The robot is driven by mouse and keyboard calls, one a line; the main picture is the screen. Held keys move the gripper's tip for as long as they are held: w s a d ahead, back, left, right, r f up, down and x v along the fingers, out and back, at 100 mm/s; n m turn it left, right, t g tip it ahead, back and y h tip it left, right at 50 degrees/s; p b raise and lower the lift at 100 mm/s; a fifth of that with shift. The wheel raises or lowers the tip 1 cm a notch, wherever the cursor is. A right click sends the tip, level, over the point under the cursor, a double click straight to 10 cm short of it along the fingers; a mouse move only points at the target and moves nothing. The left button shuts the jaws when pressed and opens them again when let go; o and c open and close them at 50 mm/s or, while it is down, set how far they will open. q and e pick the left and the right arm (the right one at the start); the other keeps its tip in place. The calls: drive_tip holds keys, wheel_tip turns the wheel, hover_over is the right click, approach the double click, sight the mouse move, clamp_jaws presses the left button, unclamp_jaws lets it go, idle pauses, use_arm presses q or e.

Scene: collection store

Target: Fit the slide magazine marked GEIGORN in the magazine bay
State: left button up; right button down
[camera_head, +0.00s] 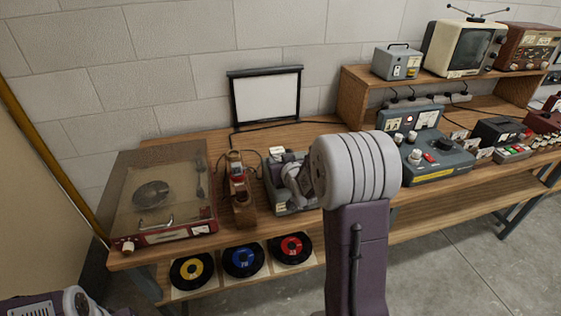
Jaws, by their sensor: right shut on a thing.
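A grey slide projector (274,198) stands on the bench, left of the middle. My right arm comes up from below and hides its right side. My right gripper (291,178) is at the projector, over its top. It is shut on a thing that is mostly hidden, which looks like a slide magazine. I cannot read any GEIGORN marking, and the magazine bay is not clear to see. Only a piece of my left arm shows at the bottom left corner, without its fingertips.
A record player (155,195) with a clear lid and a narrow red and wooden device (239,190) stand left of the projector. A small white screen (266,96) stands behind. A grey control box (437,160) is on the right. Records (243,258) lie on the lower shelf.

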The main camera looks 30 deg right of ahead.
drive_tip(key=shift+f+b, duration=0.7)
drive_tip(key=shift+b, duration=0.05)
idle(0.5)
drive_tip(key=c, duration=1.1)
unclamp_jaws()
drive_tip(key=shift+r, duration=0.1)
